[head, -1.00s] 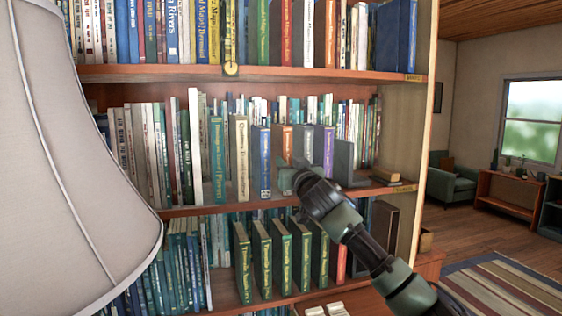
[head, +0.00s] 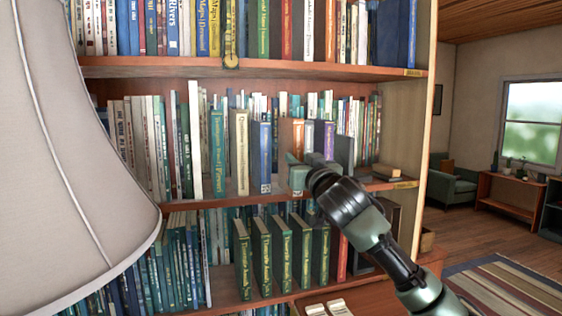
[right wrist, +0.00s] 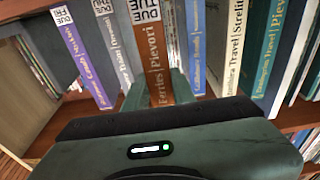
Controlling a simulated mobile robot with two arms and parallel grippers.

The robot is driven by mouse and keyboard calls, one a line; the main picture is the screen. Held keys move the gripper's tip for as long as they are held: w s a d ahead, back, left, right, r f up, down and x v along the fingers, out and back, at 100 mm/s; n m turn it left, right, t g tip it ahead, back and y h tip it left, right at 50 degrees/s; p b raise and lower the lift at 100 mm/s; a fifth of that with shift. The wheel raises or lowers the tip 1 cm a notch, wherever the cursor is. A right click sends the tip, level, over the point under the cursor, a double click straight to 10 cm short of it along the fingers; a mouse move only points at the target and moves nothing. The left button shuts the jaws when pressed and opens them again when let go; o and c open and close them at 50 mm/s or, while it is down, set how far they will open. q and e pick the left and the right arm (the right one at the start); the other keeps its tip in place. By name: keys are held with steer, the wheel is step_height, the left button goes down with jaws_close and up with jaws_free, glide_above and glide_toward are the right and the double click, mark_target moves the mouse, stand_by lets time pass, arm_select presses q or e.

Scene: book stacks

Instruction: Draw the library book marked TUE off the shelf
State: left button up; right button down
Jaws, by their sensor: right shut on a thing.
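The orange book (right wrist: 155,60) carries a white DUE TUE label and the title "Ferries | Pievori" in the right wrist view. In the head view the orange book (head: 297,135) stands upright on the middle shelf (head: 240,201). My right gripper (right wrist: 157,90) is shut on its spine, one finger on each side. In the head view my right gripper (head: 297,173) covers the book's lower part. My left gripper is not in view.
A purple book (right wrist: 85,62) marked FRI and a grey book (right wrist: 122,55) stand on one side of it. Blue (head: 265,158) and cream (head: 242,155) books stand on the other. A lampshade (head: 65,150) fills the left foreground.

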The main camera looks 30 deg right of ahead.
steer(key=r+b+v, duration=0.1)
steer(key=b+v, duration=0.1)
steer(key=v, duration=0.6)
steer(key=shift+s+r+b, duration=0.2)
steer(key=shift+s+b, duration=0.15)
steer(key=shift+s, duration=0.1)
steer(key=shift+a, duration=0.1)
